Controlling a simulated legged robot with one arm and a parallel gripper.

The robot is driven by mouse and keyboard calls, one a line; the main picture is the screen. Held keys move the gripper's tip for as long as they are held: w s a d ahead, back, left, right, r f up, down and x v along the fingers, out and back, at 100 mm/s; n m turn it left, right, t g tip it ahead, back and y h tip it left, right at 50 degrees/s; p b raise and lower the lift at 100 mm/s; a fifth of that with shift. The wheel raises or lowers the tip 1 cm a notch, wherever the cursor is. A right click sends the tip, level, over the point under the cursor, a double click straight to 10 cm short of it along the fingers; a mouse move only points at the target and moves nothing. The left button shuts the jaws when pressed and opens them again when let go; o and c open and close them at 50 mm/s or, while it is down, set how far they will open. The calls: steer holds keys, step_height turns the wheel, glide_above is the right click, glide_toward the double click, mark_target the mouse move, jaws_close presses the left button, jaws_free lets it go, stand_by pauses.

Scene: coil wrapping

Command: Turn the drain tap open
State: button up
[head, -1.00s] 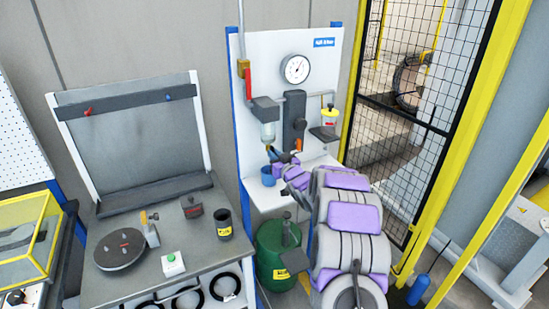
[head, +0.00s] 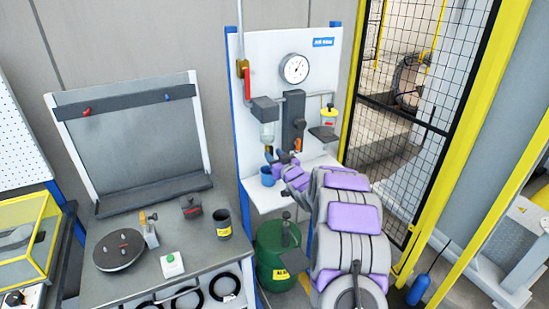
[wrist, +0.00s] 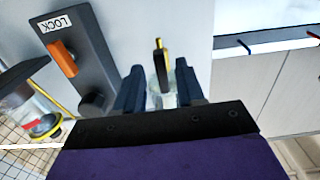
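The drain tap (wrist: 159,50) shows in the wrist view as a small yellow lever at the end of the clear filter bowl (wrist: 163,88). In the head view the bowl (head: 267,131) hangs below a dark block on the white panel, and my gripper hides most of the tap. My gripper (wrist: 160,80) has its two dark blue fingers apart, one on each side of the bowl and tap end. A gap shows between the fingers and the lever. In the head view my gripper (head: 274,157) is just under the bowl.
A blue cup (head: 267,176) stands on the white shelf below my gripper. The dark lockout block (wrist: 72,60) with an orange lever is close on the left in the wrist view. A green drum (head: 275,255) stands below.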

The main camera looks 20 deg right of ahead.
steer(key=s+p, duration=0.1)
steer(key=s, duration=1.6)
steer(key=shift+s+d, duration=0.15)
steer(key=shift+d, duration=0.2)
